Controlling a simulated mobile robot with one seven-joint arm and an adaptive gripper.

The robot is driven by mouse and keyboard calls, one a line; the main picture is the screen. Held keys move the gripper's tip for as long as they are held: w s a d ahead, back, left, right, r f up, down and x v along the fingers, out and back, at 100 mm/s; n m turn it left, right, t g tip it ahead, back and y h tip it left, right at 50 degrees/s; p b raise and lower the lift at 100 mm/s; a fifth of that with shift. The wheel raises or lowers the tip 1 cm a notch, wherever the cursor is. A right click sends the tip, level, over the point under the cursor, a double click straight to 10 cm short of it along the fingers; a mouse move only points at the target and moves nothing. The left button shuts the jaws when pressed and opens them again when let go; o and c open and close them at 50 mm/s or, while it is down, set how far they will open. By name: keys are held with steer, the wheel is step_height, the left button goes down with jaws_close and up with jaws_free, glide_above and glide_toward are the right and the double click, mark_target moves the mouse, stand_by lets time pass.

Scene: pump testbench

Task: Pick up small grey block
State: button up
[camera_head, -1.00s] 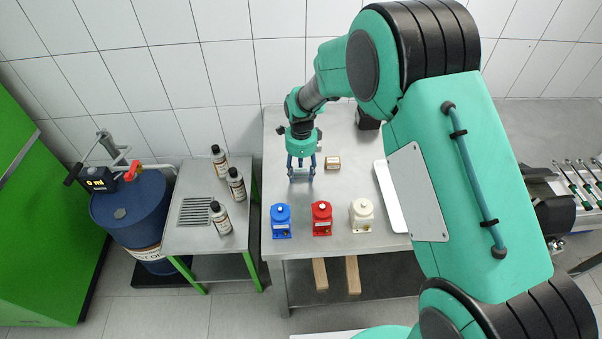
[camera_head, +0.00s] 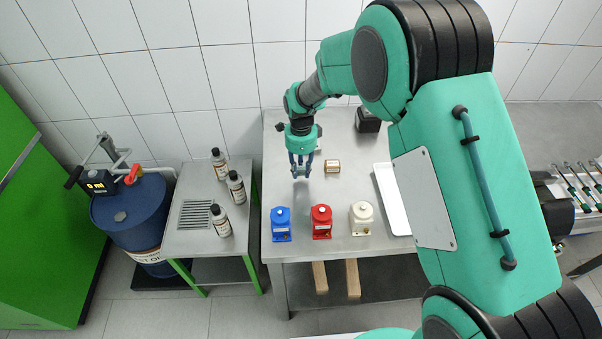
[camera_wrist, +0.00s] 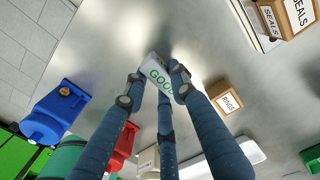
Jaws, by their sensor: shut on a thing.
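The small grey block (camera_wrist: 153,68) shows in the wrist view between my fingertips, with the green word "GOOD" on its face. My gripper (camera_wrist: 155,92) is shut on it, with blue fingers around its sides. The fingers hide part of the block. In the head view my gripper (camera_head: 301,172) points down over the left part of the steel table (camera_head: 345,195), behind the blue and red pumps. The block is too small and covered there to make out clearly. I cannot tell whether it is clear of the table.
A blue pump (camera_head: 281,225), a red pump (camera_head: 321,223) and a white pump (camera_head: 361,219) stand along the front edge. A small "RINGS" box (camera_head: 332,166) is just right of my gripper. A white tray (camera_head: 391,200) and a dark box (camera_head: 367,121) are further right.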

mark_target(301, 168)
step_height(301, 168, up, 7)
steer(key=shift+r+p, duration=0.1)
steer(key=shift+p, duration=0.4)
stand_by(0.4)
